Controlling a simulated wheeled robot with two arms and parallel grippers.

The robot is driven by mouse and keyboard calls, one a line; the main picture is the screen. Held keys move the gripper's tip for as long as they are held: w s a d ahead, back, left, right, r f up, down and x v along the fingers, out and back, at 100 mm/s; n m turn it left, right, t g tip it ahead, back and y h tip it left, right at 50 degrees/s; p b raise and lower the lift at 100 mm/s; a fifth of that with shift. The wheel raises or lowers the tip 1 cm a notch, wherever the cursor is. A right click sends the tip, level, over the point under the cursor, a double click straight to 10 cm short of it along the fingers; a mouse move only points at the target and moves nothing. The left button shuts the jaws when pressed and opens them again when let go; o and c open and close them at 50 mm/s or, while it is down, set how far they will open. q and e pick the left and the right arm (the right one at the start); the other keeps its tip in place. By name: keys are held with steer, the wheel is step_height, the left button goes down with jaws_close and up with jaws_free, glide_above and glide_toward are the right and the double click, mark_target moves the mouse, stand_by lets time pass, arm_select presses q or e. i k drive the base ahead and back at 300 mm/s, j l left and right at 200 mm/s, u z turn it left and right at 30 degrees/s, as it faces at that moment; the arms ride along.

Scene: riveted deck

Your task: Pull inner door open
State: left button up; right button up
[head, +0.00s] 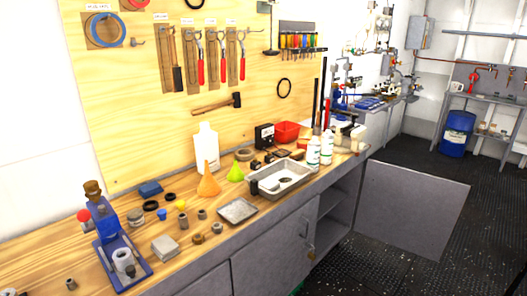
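A grey cabinet under the workbench has one door panel (415,210) swung wide open to the right, standing out over the floor. Which of these is the inner door I cannot tell. The open compartment (338,200) shows a shelf and looks empty. Neither of my grippers is in view.
The wooden benchtop (190,262) above holds a metal tray (280,180), white bottles, funnels and a blue press (118,250). The dark riveted floor (380,268) in front looks clear. A blue drum (457,132) stands far right.

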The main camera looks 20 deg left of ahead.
mark_target(275, 262)
steer(key=i+l+u, duration=0.2)
steer(key=u, duration=0.2)
steer(key=i+l+u, duration=0.15)
steer(key=l+u, duration=0.25)
steer(key=i+l+u, duration=0.1)
steer(key=l+u, duration=0.6)
steer(key=u, duration=0.15)
steer(key=l+u, duration=0.1)
steer(key=l, duration=0.5)
steer(key=l+u, duration=0.1)
steer(key=l, duration=0.55)
steer(key=l+u, duration=0.1)
steer(key=l, duration=0.5)
steer(key=l+u, duration=0.1)
steer(key=l, duration=0.55)
steer(key=k+l+u, duration=0.1)
steer(key=l, duration=0.5)
steer(key=k+l+u, duration=0.1)
steer(key=l, duration=0.5)
steer(key=k+l, duration=0.1)
steer(key=l, duration=0.65)
steer(key=k, duration=0.05)
